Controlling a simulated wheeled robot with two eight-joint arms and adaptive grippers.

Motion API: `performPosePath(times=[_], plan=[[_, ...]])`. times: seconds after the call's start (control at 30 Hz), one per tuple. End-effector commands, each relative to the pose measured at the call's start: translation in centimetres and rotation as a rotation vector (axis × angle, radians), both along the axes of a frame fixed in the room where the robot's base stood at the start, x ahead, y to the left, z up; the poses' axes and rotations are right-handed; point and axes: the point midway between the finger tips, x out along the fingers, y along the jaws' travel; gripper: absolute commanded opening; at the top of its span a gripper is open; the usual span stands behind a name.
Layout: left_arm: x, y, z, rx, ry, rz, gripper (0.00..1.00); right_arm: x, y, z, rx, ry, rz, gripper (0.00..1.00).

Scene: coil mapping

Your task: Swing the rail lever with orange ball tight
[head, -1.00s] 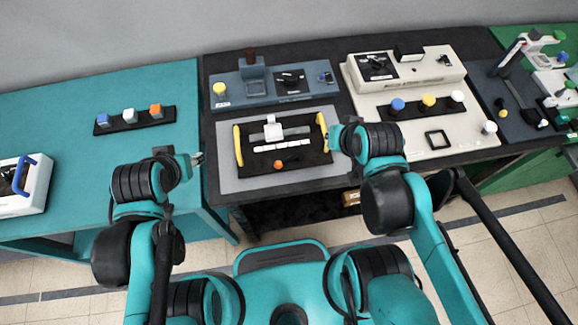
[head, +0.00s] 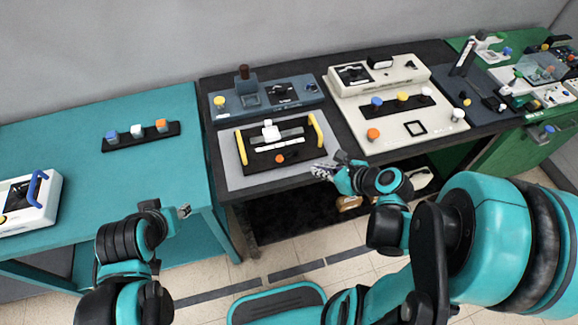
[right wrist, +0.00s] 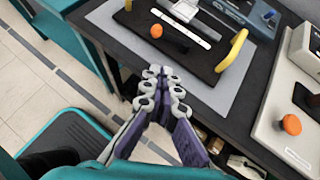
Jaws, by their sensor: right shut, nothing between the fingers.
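The orange ball (head: 279,158) tips a short dark lever at the front of the black tray (head: 247,158) with two yellow handles. In the right wrist view the ball (right wrist: 156,31) lies at the lever's left end, and the dark lever (right wrist: 180,43) runs to the right, beside a white strip. A white block (head: 268,131) stands behind on the grey rail. My right gripper (head: 323,170) is shut and empty near the table's front edge, apart from the ball; its closed fingers show in the wrist view (right wrist: 163,78). My left gripper (head: 184,210) is off the table edge at left; its jaws are unclear.
A beige console (head: 385,153) with another orange knob (head: 373,134) stands to the right. A blue-grey console (head: 233,111) is behind. The grey mat's front strip (head: 262,179) is bare.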

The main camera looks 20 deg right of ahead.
Motion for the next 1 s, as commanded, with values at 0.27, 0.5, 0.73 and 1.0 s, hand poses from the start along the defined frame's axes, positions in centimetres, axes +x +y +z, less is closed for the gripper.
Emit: performPosePath(times=[0.27, 0.5, 0.73, 1.0], plan=[[0.0, 0.0, 0.0, 0.0, 0.0, 0.0, 0.41, 0.0, 0.0, 0.0, 0.001, 0.0, -0.001, 0.0], [0.0, 0.0, -1.1, 0.0, 0.0, 0.0, 0.41, 1.3, 0.8, -1.5, -0.002, 0.001, 0.005, 0.0], [0.0, 0.0, -3.3, 0.0, 0.0, 0.0, 0.41, 4.6, 2.7, -4.6, -0.002, 0.0, 0.006, 0.0], [0.0, 0.0, -4.8, 0.0, 0.0, 0.0, 0.41, 8.4, 4.9, -6.7, -0.002, 0.0, 0.004, 0.0]])
